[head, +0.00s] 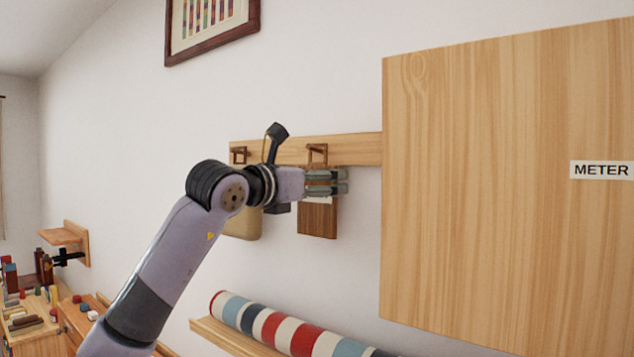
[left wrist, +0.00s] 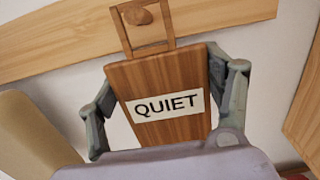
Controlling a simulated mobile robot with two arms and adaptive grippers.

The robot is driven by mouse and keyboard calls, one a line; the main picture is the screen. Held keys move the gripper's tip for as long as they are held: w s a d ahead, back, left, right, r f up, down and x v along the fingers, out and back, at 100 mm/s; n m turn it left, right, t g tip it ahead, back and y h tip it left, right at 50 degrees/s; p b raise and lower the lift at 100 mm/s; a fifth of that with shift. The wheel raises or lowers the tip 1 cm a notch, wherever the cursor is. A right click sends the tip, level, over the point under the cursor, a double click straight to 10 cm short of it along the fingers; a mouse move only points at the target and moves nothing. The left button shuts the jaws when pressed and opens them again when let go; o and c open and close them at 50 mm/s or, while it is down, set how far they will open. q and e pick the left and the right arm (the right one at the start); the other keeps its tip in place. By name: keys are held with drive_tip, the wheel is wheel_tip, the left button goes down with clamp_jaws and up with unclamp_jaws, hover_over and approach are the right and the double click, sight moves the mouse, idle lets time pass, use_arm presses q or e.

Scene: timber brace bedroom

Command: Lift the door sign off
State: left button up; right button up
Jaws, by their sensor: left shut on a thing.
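The door sign (left wrist: 158,85) is a brown wooden board with a white label reading QUIET in the left wrist view. Its wooden hanging loop (left wrist: 138,25) is around a round peg (left wrist: 139,16) on the wall rail. In the head view the sign (head: 318,220) hangs below the rail, partly covered by my gripper. My left gripper (head: 338,182) is shut on the sign, with one finger at each side edge (left wrist: 163,110). My right gripper is in neither view.
The pale wooden rail (head: 355,150) runs along the wall. A beige hanging item (head: 245,224) is left of the sign. A large wooden box labelled METER (head: 480,180) juts out at right. A striped roll (head: 290,331) lies on a shelf (head: 225,338) below.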

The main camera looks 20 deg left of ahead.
use_arm(q)
drive_tip(key=shift+r, duration=0.25)
drive_tip(key=shift+r+p, duration=0.4)
drive_tip(key=shift+r, duration=0.05)
idle(0.4)
drive_tip(key=r+b+v, duration=0.1)
drive_tip(key=b+v, duration=0.3)
drive_tip(key=v, duration=0.5)
idle(1.0)
idle(0.5)
